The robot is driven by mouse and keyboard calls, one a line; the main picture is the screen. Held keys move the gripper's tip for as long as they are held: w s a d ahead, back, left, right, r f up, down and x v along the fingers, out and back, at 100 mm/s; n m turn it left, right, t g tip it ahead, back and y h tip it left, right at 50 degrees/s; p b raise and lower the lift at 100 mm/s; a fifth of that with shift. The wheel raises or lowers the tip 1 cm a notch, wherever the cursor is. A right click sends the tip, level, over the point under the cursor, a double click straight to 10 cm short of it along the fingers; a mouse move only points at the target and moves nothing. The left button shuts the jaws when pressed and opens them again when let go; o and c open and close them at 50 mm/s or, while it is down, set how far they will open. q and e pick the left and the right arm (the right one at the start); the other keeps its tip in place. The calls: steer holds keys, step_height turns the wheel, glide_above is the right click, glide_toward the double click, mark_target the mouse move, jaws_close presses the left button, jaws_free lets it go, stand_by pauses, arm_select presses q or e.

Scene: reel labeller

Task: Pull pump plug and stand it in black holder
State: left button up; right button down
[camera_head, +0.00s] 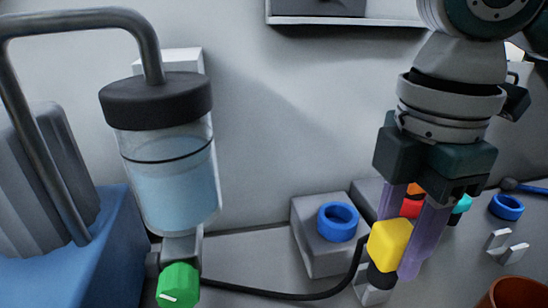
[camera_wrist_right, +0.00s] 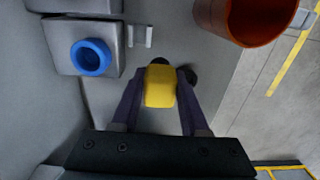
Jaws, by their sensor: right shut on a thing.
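The yellow plug (camera_head: 389,245) is between the purple fingers of my right gripper (camera_head: 397,250), which is shut on it. The plug also shows in the right wrist view (camera_wrist_right: 160,87), between the fingertips. A black round part (camera_head: 381,275) shows directly under the plug, above a small pale block; I cannot tell whether it belongs to the plug or is the holder. A black cable (camera_head: 290,296) runs from beside the green knob (camera_head: 178,286) on the pump (camera_head: 165,185) up to the plug's left side. My left gripper is not in view.
A grey block with a blue ring (camera_head: 338,221) stands left of the gripper. Another blue ring (camera_head: 507,207) and a pale bracket (camera_head: 507,246) are at the right. An orange-brown cup (camera_head: 515,292) is at the lower right. Red and cyan pieces show behind my fingers.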

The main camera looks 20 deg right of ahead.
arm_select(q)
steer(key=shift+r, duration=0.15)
arm_select(e)
steer(key=s+a, duration=0.2)
steer(key=s, duration=0.4)
arm_select(q)
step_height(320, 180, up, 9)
steer(key=p, duration=0.9)
arm_select(e)
step_height(320, 180, up, 7)
steer(key=shift+d, duration=0.25)
